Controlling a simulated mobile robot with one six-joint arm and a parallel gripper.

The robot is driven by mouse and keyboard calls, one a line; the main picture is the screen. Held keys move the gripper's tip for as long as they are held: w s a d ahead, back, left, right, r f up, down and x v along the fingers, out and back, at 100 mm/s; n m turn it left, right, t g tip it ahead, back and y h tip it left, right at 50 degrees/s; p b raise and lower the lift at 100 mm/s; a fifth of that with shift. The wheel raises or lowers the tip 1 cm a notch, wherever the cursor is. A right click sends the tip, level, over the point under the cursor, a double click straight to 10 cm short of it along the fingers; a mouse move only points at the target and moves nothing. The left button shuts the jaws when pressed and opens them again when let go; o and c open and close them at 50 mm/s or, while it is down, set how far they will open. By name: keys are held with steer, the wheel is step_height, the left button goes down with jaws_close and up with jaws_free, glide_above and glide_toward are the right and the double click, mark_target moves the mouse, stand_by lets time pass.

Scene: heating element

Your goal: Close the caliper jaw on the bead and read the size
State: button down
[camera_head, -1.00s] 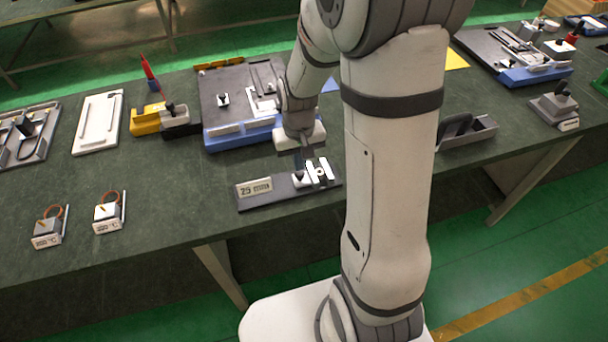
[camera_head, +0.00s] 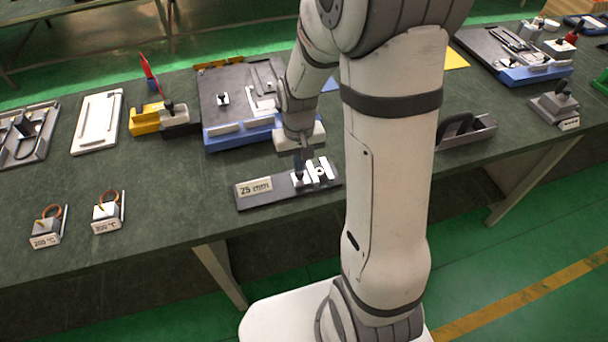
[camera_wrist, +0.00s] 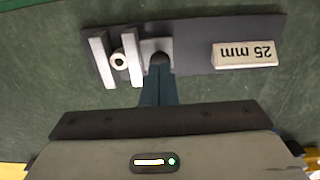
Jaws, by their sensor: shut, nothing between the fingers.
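The caliper is a dark grey plate (camera_head: 283,197) on the green bench top, seen again in the wrist view (camera_wrist: 190,40). At one end stand two white jaws, the outer jaw (camera_wrist: 101,60) and the sliding jaw (camera_wrist: 134,60) with a dark knob (camera_wrist: 158,58) on its block. A small pale bead (camera_wrist: 119,60) sits between the jaws and seems to touch both; the exact contact is too small to tell. The readout (camera_head: 254,187) shows 25 mm, upside down in the wrist view (camera_wrist: 245,54). My gripper (camera_head: 300,170) is shut and empty, its fingertips (camera_wrist: 158,78) at the knob.
Two small blocks with orange rings, labelled 200 °C (camera_head: 45,231) and 300 °C (camera_head: 108,216), stand at left. A blue-edged board (camera_head: 240,138) lies behind the caliper. A grey open holder (camera_head: 470,132) stands to the right. Bench around the caliper's left is free.

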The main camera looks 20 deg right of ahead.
steer(key=shift+f+b, duration=0.4)
steer(key=shift+f, duration=0.15)
steer(key=shift+d, duration=0.5)
stand_by(0.9)
steer(key=shift+r, duration=0.1)
steer(key=shift+r+p, duration=2.55)
steer(key=shift+r, duration=0.9)
steer(key=s+a+r+t, duration=0.1)
steer(key=s+r+t, duration=0.2)
steer(key=s+r, duration=1.1)
steer(key=shift+v, duration=0.75)
